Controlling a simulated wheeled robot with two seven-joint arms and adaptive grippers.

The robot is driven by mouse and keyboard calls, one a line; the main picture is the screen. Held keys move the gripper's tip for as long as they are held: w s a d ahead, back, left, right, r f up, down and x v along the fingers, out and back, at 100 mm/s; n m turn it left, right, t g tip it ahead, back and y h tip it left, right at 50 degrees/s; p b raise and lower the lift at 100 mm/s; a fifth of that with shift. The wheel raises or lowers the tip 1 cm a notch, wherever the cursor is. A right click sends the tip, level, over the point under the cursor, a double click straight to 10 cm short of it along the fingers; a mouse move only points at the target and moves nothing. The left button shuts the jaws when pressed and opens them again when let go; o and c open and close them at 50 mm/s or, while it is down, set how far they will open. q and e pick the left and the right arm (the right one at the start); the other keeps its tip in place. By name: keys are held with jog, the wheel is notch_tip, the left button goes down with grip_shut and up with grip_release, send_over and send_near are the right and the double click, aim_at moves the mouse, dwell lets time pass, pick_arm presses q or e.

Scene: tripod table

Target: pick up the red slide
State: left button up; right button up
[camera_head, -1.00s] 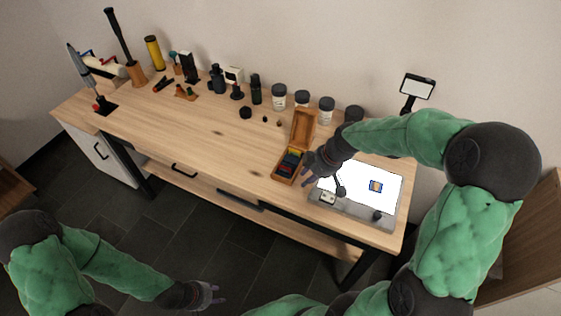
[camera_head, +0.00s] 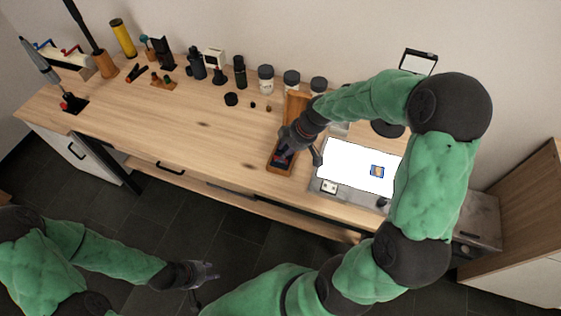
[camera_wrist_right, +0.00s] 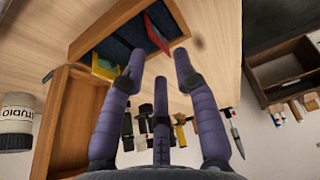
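The red slide (camera_wrist_right: 157,34) stands tilted in the dark-lined compartment of the open wooden slide box (camera_wrist_right: 178,12), in the right wrist view. A yellow slide (camera_wrist_right: 105,66) sits further left in the same box. My right gripper (camera_wrist_right: 158,62) is open, its fingers spread just short of the red slide, which shows between the two upper fingertips. No contact is clear. In the head view the right gripper (camera_head: 298,150) is over the front part of the box (camera_head: 279,169) and hides most of its contents. My left gripper (camera_head: 207,272) is open, empty and low in front of the table.
A white lit panel (camera_head: 345,165) with a small orange-and-blue slide (camera_head: 377,171) lies right of the box. Jars (camera_head: 266,78) and black optical parts (camera_head: 240,72) line the back. The table's middle and left (camera_head: 170,120) are largely clear.

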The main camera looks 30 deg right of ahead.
jog(key=b+x, duration=0.1)
jog(key=x, duration=0.3)
jog(key=shift+s, duration=0.2)
jog(key=shift+w+a+f+b, duration=0.15)
jog(key=shift+w+f+b, duration=0.05)
jog(key=shift+f+b, duration=0.2)
grip_shut()
